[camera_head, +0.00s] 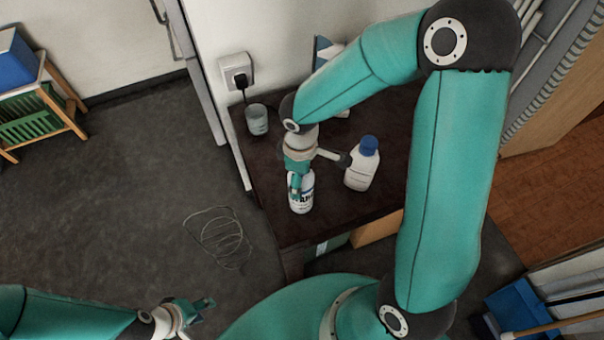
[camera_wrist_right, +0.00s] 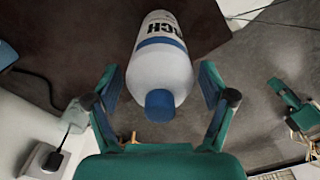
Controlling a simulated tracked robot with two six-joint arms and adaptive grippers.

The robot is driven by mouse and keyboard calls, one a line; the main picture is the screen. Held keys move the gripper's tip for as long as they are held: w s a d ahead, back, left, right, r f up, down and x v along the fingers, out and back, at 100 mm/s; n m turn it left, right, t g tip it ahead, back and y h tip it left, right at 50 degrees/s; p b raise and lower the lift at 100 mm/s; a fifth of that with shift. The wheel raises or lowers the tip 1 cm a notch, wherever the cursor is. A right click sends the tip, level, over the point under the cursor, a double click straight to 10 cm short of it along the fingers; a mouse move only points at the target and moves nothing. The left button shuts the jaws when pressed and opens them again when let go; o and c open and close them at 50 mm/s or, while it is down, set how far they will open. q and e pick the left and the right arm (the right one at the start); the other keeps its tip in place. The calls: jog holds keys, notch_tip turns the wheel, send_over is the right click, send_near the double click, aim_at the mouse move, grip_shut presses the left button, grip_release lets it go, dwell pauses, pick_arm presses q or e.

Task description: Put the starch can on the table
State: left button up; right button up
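The starch can (camera_head: 302,196), white with dark lettering, stands on the dark table (camera_head: 338,207) near its front-left edge. In the right wrist view the can (camera_wrist_right: 160,65) shows a blue cap and a blue band and lies between the two fingers. My right gripper (camera_head: 298,178) reaches down over the can and hides part of it. In the wrist view its fingers (camera_wrist_right: 158,92) are spread, with a gap on each side of the can. My left gripper (camera_head: 197,313) is low at the left, away from the table, with its fingers apart and empty.
A white bottle with a blue cap (camera_head: 362,165) stands just right of the can. A glass (camera_head: 257,119) stands at the table's back left, below a wall socket (camera_head: 237,73). A wire coil (camera_head: 220,238) lies on the floor left of the table.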

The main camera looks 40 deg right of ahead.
dwell(0.3)
notch_tip(320, 180, up, 12)
jog(key=shift+r+p, duration=0.15)
jog(key=shift+p, duration=0.15)
dwell(0.7)
